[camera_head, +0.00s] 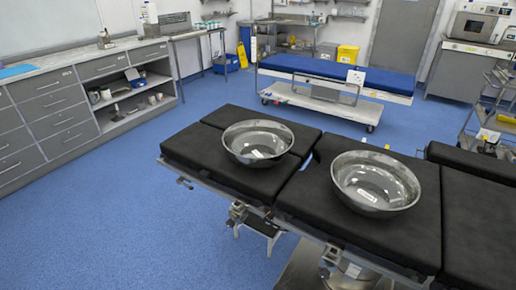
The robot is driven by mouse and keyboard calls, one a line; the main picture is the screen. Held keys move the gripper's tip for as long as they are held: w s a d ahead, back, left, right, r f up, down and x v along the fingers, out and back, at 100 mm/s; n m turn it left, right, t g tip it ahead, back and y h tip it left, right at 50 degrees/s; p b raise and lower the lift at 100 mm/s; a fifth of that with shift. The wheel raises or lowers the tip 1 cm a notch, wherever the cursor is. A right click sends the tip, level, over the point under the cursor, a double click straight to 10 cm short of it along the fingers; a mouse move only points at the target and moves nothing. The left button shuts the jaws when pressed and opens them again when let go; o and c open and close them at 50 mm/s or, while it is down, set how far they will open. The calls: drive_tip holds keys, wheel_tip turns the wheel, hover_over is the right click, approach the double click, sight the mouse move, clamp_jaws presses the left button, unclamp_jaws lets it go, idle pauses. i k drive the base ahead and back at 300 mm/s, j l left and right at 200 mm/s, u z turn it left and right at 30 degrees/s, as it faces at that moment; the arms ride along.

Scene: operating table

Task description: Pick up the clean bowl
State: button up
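Two shiny metal bowls stand upright on the black padded operating table (320,214). The left bowl (258,141) is a little farther back, on the left pads. The right bowl (375,182) is nearer, on the middle pad. Both look empty inside, with bright reflections. I cannot tell from this view which bowl is clean. A gap between pads runs between the bowls, and they stand apart. My gripper is not in view.
A blue-topped trolley (337,75) stands behind the table. Grey drawer cabinets (45,120) line the left wall. A metal cart (490,120) stands at the right. The blue floor (130,225) at the front left is clear.

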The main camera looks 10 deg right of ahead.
sight(257, 144)
drive_tip(key=i+j+z, duration=0.1)
drive_tip(key=j, duration=0.35)
drive_tip(key=i+j+z, duration=0.1)
drive_tip(key=j, duration=0.35)
drive_tip(key=i+j+z, duration=0.15)
drive_tip(key=j, duration=0.35)
drive_tip(key=i+j+z, duration=0.1)
drive_tip(key=j, duration=0.4)
drive_tip(key=i, duration=0.1)
